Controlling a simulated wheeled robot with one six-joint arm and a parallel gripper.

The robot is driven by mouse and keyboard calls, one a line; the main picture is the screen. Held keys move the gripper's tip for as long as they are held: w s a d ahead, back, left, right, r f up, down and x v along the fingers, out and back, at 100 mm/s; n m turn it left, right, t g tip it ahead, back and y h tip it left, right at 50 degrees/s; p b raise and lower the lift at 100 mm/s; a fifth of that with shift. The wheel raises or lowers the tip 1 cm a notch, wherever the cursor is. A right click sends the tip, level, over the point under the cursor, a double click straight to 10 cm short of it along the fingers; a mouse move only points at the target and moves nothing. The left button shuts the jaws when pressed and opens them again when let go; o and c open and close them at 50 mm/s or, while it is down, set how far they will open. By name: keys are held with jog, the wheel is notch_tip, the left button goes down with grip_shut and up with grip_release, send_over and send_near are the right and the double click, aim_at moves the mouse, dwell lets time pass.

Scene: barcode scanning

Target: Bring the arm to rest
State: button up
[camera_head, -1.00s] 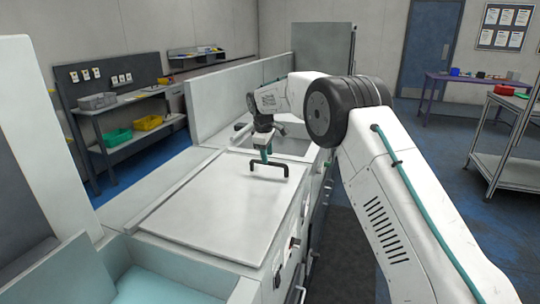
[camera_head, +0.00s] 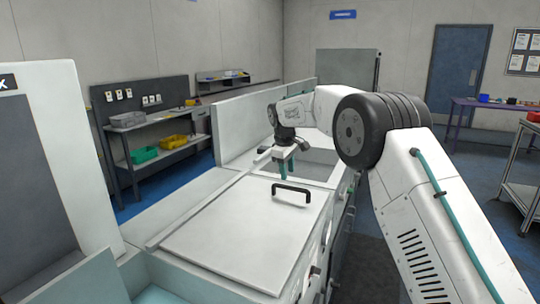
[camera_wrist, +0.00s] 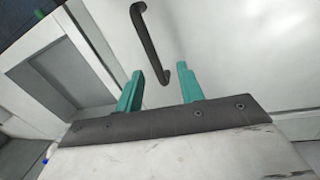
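My gripper (camera_head: 285,165) hangs at the end of my white arm, above the far end of the counter unit, beyond the black handle. In the wrist view its two teal fingers (camera_wrist: 158,84) stand apart with nothing between them. The black handle (camera_head: 291,190) is fixed on a flat white lid (camera_head: 240,232).
An open recessed basin (camera_head: 318,168) lies beyond the lid. A tall white panel (camera_head: 70,150) stands at the left. A shelf bench with a yellow bin (camera_head: 174,142) and a green bin (camera_head: 143,155) is at the back left. A purple table (camera_head: 490,103) stands far right.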

jog(key=s+d+r+m, duration=0.2)
jog(key=s+d+m, duration=0.1)
jog(key=s, duration=1.6)
jog(key=s+d+r+m, duration=0.2)
jog(key=s+d+m, duration=0.2)
jog(key=s, duration=1.6)
jog(key=s+d+r+m+y, duration=0.1)
jog(key=s+d, duration=0.6)
jog(key=s, duration=1.2)
jog(key=r+m, duration=0.1)
jog(key=m, duration=0.1)
jog(key=shift+s+r+m, duration=0.15)
jog(key=shift+r+m, duration=0.15)
jog(key=shift+m, duration=0.1)
jog(key=shift+d, duration=0.2)
